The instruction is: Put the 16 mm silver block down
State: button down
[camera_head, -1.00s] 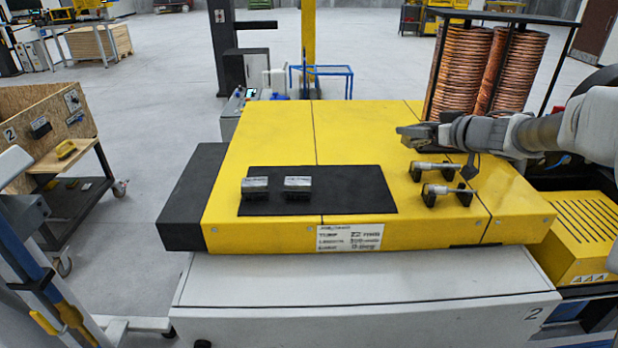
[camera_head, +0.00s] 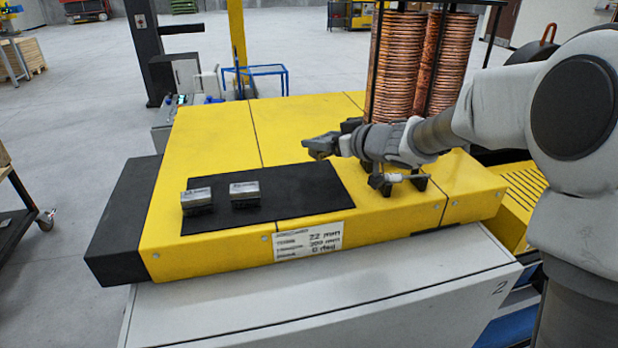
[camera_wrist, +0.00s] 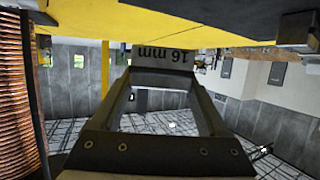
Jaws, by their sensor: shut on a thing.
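My gripper (camera_head: 322,147) is above the yellow table top, close to the far right part of the black mat (camera_head: 300,190) in the head view. In the wrist view its two fingers (camera_wrist: 165,75) are closed on the silver block (camera_wrist: 163,58), whose face reads "16 mm" upside down. The block looks raised off the surface, though the exact gap is hard to judge. Two other silver blocks rest on the left part of the mat, one at the left (camera_head: 197,201) and one to its right (camera_head: 245,193). Their labels are too small to read.
Copper coils (camera_head: 400,65) stand in a dark frame at the back right. The right half of the mat is bare. A label plate (camera_head: 308,241) is on the front edge.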

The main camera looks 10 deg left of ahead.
jog(key=s+a+f, duration=0.1)
jog(key=s+a+f+b, duration=0.1)
jog(key=shift+s, duration=0.4)
jog(key=shift+s+f, duration=0.1)
jog(key=shift+f+b, duration=0.5)
jog(key=shift+f, duration=1.35)
jog(key=shift+f, duration=0.1)
